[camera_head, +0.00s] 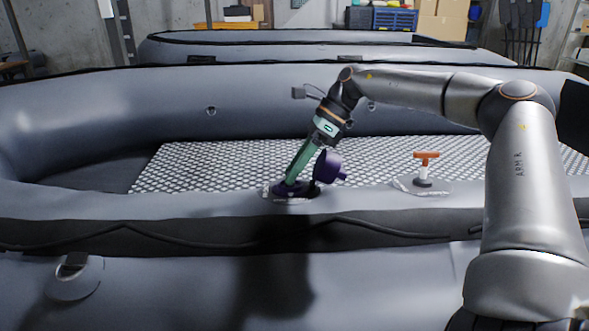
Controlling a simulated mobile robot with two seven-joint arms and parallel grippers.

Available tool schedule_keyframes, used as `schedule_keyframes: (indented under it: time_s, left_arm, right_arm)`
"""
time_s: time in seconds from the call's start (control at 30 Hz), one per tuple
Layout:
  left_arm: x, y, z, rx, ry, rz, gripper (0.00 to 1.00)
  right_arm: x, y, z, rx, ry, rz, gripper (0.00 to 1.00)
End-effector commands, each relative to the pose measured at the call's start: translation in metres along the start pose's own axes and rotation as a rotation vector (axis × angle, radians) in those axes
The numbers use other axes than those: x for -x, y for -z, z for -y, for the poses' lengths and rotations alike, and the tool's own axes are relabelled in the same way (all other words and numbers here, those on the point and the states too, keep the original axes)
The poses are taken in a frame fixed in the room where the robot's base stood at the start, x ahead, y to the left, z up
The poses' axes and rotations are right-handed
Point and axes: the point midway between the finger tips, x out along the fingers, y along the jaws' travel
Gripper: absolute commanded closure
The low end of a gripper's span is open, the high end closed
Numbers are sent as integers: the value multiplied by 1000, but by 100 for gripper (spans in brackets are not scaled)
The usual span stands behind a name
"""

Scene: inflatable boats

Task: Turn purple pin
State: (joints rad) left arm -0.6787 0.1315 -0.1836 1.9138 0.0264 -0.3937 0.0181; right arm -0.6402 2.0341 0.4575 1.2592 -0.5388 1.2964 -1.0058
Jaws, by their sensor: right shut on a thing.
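My right gripper (293,181) reaches in from the right, tilted down and to the left, with its green fingers at a dark purple fitting on the boat's near tube. It is shut on the purple pin (290,188), which is mostly hidden by the fingers. A purple cap (328,166) stands tilted up just right of the fingers, beside the fitting. The grey inflatable boat (180,204) lies across the view. My left gripper is not in view.
An orange T-shaped handle (426,157) stands on the near tube to the right. A textured floor panel (215,160) lies inside the boat. Another boat (290,47) lies behind. A black rope (150,240) runs along the near side.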

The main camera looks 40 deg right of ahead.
Motion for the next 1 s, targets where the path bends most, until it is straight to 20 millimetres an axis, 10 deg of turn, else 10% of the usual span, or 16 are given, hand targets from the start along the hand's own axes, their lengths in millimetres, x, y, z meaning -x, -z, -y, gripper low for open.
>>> schedule_keyframes:
  time_s: [0.53,0.57,0.8,1.0]
  left_arm:
    - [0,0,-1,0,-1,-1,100]
    - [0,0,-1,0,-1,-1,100]
    - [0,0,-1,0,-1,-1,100]
    - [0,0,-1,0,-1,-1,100]
  right_arm:
    - [0,0,0,23,-11,-1,100]
    - [0,0,0,23,-11,-1,53]
    - [0,0,0,21,-11,-1,26]
    - [0,0,0,20,-12,-1,26]
